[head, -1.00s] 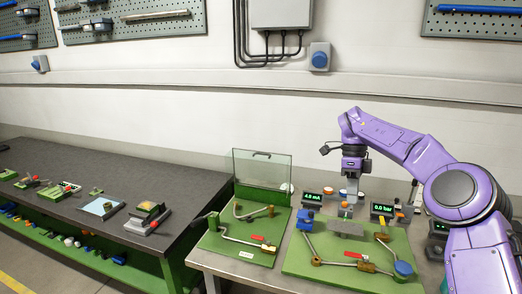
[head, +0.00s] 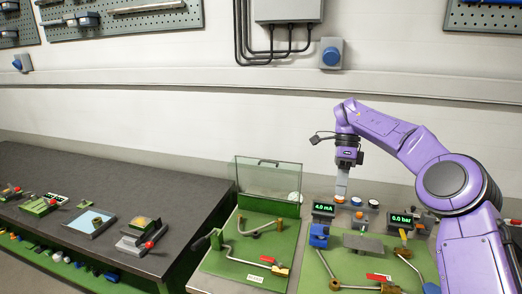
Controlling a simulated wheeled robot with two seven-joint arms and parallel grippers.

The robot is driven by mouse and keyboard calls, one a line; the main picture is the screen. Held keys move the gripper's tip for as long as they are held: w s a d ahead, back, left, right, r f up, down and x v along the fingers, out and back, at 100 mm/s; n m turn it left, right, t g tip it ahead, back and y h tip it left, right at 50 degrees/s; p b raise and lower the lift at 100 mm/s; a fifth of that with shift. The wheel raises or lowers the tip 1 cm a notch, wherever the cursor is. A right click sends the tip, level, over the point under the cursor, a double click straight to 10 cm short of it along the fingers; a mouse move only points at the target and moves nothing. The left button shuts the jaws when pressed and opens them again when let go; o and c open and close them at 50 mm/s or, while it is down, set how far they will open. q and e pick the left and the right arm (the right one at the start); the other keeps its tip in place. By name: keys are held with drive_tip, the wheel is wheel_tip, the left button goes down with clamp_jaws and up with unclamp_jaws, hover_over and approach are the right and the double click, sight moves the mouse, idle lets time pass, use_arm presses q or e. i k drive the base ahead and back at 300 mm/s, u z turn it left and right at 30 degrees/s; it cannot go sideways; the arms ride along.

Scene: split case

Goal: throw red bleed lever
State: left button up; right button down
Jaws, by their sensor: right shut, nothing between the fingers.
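Two red levers show in the head view. One red lever (head: 281,264) sits on brass fittings at the front of the left green panel (head: 228,272). Another red lever (head: 378,277) sits on the pipe at the front of the right green panel (head: 318,278). I cannot tell which is the bleed lever. My right gripper (head: 340,196) points down, shut and empty, behind the right panel near the row of buttons. It is apart from both levers. I cannot tell whether it touches a button. My left gripper is not in view.
Displays reading 4.0 mA (head: 325,208) and 0.0 bar (head: 402,219) stand behind the right panel. A clear upright cover (head: 268,178) stands behind the left panel. A dark bench (head: 172,205) with several small fixtures is at left. Pipes and a blue fitting (head: 319,235) rise from the right panel.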

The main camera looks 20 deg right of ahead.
sight(263, 257)
drive_tip(key=i, duration=1.5)
